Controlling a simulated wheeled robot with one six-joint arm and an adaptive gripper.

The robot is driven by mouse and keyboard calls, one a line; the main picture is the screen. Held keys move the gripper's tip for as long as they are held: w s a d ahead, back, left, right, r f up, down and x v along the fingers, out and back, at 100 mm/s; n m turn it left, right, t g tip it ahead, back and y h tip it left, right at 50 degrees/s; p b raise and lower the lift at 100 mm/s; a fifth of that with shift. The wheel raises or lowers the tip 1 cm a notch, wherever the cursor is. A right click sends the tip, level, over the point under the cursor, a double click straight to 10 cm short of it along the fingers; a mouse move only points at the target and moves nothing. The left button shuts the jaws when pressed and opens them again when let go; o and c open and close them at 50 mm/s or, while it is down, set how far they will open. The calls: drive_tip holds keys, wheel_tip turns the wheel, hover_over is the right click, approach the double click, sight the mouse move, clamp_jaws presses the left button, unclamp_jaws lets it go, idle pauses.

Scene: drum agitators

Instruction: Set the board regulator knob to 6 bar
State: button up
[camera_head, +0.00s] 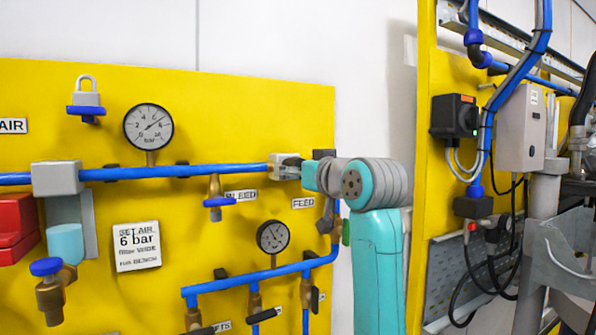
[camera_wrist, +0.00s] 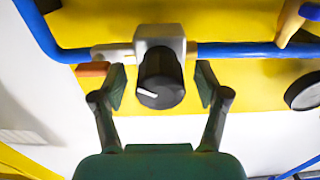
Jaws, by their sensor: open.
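The regulator's black knob (camera_wrist: 160,80) with a white pointer mark is in the middle of the wrist view. It sits on a grey block (camera_wrist: 160,40) on the blue pipe. The mark points to the lower left in that view. My gripper (camera_wrist: 162,86) is open, one finger on each side of the knob, with visible gaps. In the head view the grey block (camera_head: 283,168) is at the pipe's right part, and my arm largely hides the knob. A sign (camera_head: 136,246) reads "SET AIR 6 bar". The large gauge's (camera_head: 148,127) needle points up and right.
A bleed valve (camera_head: 216,198) with a blue handle hangs left of the regulator. A smaller gauge (camera_head: 273,237) and lower blue pipe are below it. A second yellow panel with cables and a grey box (camera_head: 521,128) stands to the right.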

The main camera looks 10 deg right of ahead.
drive_tip(key=shift+c, duration=0.3)
drive_tip(key=c, duration=1.1)
drive_tip(key=m, duration=0.5)
drive_tip(key=shift+m, duration=0.4)
drive_tip(key=m, duration=0.5)
drive_tip(key=shift+a+m, duration=0.1)
drive_tip(key=shift+m, duration=0.3)
